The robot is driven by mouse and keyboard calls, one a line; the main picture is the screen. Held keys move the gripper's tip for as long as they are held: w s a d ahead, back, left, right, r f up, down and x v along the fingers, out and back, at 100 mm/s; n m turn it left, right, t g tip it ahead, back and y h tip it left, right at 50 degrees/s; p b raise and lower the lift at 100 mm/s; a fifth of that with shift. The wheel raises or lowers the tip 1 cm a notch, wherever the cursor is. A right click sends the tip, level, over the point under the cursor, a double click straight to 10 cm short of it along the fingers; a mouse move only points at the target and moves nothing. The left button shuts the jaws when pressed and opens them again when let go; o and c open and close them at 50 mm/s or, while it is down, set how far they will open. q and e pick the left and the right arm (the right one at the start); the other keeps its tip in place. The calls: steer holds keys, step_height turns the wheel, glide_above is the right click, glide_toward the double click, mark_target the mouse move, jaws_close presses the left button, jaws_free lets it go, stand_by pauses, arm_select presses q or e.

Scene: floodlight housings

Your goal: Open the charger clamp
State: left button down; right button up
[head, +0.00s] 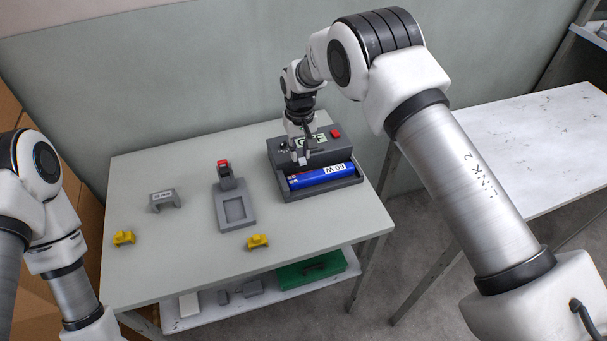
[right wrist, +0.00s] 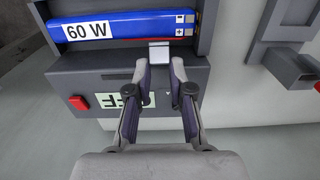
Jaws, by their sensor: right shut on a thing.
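The charger (head: 318,146) is a dark grey box at the back right of the table, with a tray in front holding a blue battery (head: 321,176) marked 60 W. The charger clamp (right wrist: 159,52) is a small light grey tab at the battery's edge, near its terminal-marked end. My right gripper (head: 302,156) is over the charger at the clamp. In the right wrist view, my right gripper (right wrist: 159,69) is shut on the clamp, with one finger on each side. The exact contact is hard to see. My left arm shows at the left edge, but its gripper is out of view.
A red button (head: 336,134) and a partly hidden label are on the charger. A grey stand with a red top (head: 224,165), a grey bracket (head: 165,199) and yellow pieces (head: 124,238) (head: 258,241) stand on the table. A green case (head: 311,270) lies on the lower shelf.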

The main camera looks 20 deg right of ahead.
steer(key=shift+w, duration=0.85)
steer(key=shift+w+b, duration=0.15)
steer(key=shift+b, duration=0.15)
steer(key=shift+w, duration=0.35)
jaws_close()
steer(key=shift+o, duration=2)
jaws_free()
